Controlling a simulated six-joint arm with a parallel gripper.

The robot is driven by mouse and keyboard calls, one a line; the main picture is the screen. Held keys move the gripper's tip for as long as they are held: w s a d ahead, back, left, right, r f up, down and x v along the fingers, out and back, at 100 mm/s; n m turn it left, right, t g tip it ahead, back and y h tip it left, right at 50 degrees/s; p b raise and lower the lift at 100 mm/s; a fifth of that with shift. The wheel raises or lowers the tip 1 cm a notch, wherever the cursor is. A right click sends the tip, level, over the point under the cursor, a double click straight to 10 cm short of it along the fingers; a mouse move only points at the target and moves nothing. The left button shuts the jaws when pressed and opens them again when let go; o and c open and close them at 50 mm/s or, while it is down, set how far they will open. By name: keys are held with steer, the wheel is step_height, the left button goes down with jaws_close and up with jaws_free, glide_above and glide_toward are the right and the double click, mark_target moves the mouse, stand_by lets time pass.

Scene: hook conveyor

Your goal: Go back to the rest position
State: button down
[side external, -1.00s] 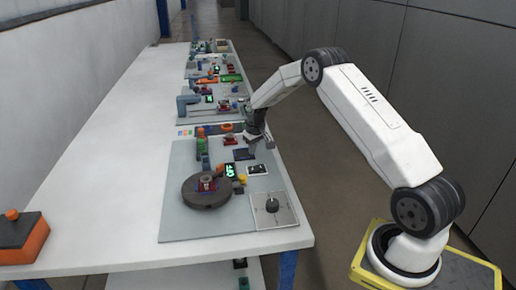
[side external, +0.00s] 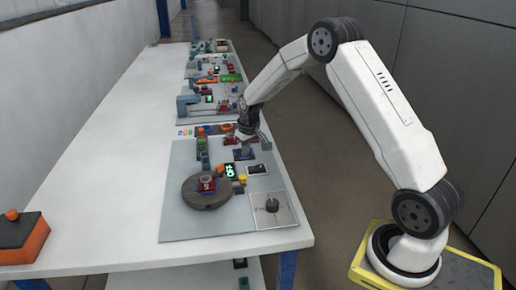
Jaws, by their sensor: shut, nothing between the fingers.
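My gripper (side external: 265,145) hangs over the right edge of the near grey board (side external: 180,160), at the end of my white arm. It is small in the picture and appears shut and empty. It is above and a little right of a small dark block with red on it (side external: 243,153). I cannot tell the exact height of the fingers over the board.
More boards stand farther back. An orange box (side external: 30,245) sits at the left.

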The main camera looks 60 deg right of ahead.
steer(key=s+a+r+n, duration=0.1)
steer(key=s+a+r, duration=0.1)
steer(key=s+a, duration=0.6)
steer(key=s+a+r+n, duration=0.1)
steer(key=s+a+r, duration=0.2)
steer(key=s+a, duration=0.6)
steer(key=s, duration=0.5)
steer(key=shift+s+a+t, duration=0.2)
steer(key=shift+s+t, duration=0.1)
steer(key=shift+r, duration=0.1)
